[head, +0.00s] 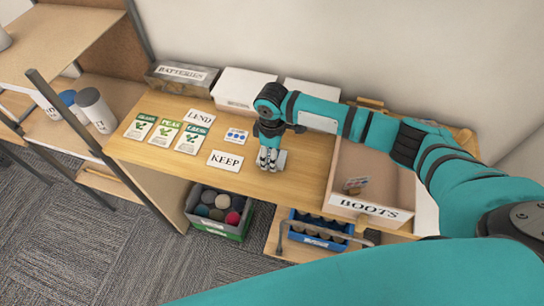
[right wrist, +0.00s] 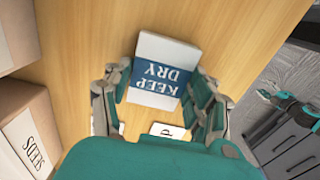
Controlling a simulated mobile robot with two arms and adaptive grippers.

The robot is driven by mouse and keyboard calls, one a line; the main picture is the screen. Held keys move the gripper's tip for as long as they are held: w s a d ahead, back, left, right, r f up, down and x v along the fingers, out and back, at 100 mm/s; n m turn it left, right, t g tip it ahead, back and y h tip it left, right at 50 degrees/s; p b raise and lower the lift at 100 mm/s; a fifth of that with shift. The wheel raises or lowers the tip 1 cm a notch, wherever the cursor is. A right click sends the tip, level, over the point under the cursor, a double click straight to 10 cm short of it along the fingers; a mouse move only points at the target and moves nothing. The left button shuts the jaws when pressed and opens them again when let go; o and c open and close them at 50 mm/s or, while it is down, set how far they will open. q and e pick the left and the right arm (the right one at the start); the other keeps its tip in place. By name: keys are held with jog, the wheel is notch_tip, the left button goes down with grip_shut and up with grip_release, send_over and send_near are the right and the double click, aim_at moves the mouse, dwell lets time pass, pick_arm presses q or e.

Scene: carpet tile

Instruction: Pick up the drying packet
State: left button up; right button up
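The drying packet (right wrist: 165,72) is a small white packet with a blue band reading KEEP DRY. It lies on the wooden desk top; in the head view its pale edge (head: 282,160) shows beside my right gripper (head: 268,160). In the right wrist view the two fingers of my right gripper (right wrist: 160,92) are apart, one at each side of the packet. They look close to its sides; contact is not clear. The packet's near end lies between them.
A KEEP card (head: 225,161) and LEND card (head: 200,117) lie left of the gripper, with seed packets (head: 166,132) and a blue-dotted card (head: 236,136). A BOOTS box (head: 371,207) stands right. A BATTERIES box (head: 180,77) and white boxes (head: 243,88) line the wall.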

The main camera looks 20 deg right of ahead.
jog(key=c, duration=0.6)
jog(key=shift+r, duration=0.1)
